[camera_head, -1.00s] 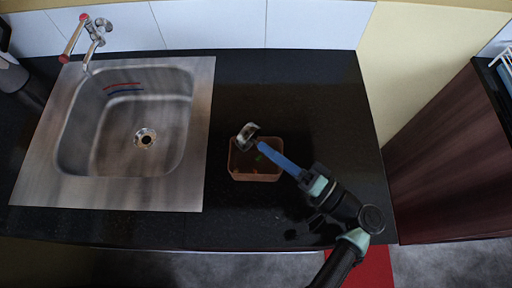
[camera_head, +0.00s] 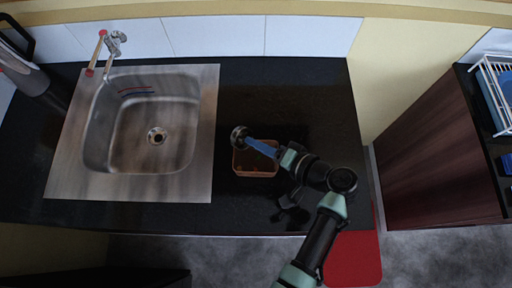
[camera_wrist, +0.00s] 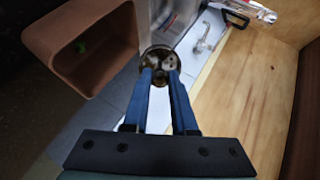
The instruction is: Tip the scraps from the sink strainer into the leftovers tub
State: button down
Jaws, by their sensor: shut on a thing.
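My gripper (camera_head: 250,142), with long blue fingers, is shut on the small round metal sink strainer (camera_head: 239,135). It holds the strainer above the tub's back left corner. The leftovers tub (camera_head: 256,175) is a brown-orange open box on the dark counter, right of the sink. In the wrist view the strainer (camera_wrist: 158,57) sits between the fingertips (camera_wrist: 160,78), with the tub (camera_wrist: 122,20) beside it at the left. A green scrap (camera_wrist: 80,47) shows inside the tub. I cannot tell whether scraps remain in the strainer.
The steel sink (camera_head: 140,185) with its red-handled tap (camera_head: 112,45) is left of the tub. A white rack (camera_head: 490,95) is on the right-hand cabinet. The counter behind the tub is clear.

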jog(key=h+p, duration=0.1)
jog(key=p, duration=0.1)
jog(key=a+r+g+h+p, duration=0.1)
jog(key=p, duration=0.1)
jog(key=w+g+p, duration=0.1)
jog(key=p, duration=0.1)
jog(key=shift+a+r+h, duration=0.2)
jog(key=shift+r+h, duration=0.05)
jog(key=shift+h, duration=0.15)
jog(key=w+a+g+h+p, duration=0.1)
jog(key=p, duration=0.2)
jog(key=shift+a+h, duration=0.15)
jog(key=shift+h, duration=0.15)
jog(key=w+a+f+g+h+b, duration=0.1)
jog(key=w+a+g+h+b, duration=0.3)
jog(key=w+a+h, duration=0.1)
jog(key=shift+w+a+f+g+h, duration=0.3)
jog(key=shift+w+a, duration=0.2)
jog(key=shift+a, duration=0.75)
